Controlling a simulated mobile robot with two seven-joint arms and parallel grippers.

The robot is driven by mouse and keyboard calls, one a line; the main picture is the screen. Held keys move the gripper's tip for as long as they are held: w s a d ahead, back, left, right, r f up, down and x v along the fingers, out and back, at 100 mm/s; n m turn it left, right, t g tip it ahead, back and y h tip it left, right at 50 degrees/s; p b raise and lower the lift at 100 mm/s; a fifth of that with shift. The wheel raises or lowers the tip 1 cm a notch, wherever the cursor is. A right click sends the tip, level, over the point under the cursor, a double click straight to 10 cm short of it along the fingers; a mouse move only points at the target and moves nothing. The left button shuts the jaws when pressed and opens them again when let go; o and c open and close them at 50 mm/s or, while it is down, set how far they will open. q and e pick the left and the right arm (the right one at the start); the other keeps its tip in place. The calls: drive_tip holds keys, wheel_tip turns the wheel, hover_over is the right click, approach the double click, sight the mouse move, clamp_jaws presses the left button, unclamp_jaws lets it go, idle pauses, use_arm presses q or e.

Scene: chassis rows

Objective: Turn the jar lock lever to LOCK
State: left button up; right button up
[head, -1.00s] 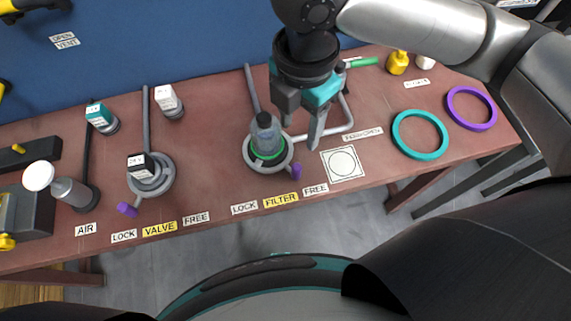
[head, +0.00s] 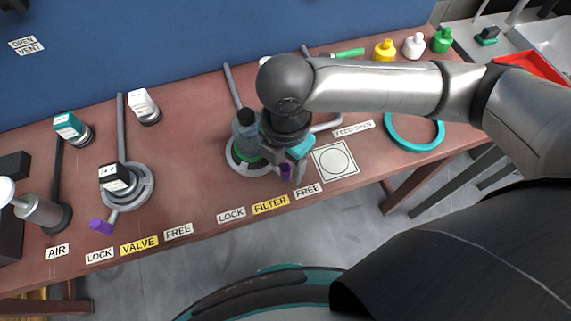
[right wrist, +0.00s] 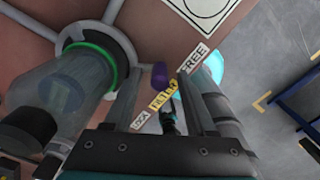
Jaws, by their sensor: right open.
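The filter jar (head: 247,135) is a clear bowl with a green ring, standing in a grey round collar (head: 236,166) on the bench. It also shows in the right wrist view (right wrist: 62,85). The lock lever's purple tip (head: 285,170) points to the front right, on the FREE label (head: 308,190) side; the LOCK label (head: 231,215) is at the left. My right gripper (head: 290,160) is open, low beside the jar at the lever. In the right wrist view the purple tip (right wrist: 159,75) shows between the open fingers, apart from both. My left gripper is out of view.
The valve station (head: 128,186) stands to the left, with its own purple-tipped lever (head: 100,226). A grey pipe rises behind the jar. A white square with a circle (head: 336,161) and a teal ring (head: 414,147) lie to the right. The bench's front strip is mostly clear.

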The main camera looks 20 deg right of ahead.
clamp_jaws()
idle(0.5)
idle(1.0)
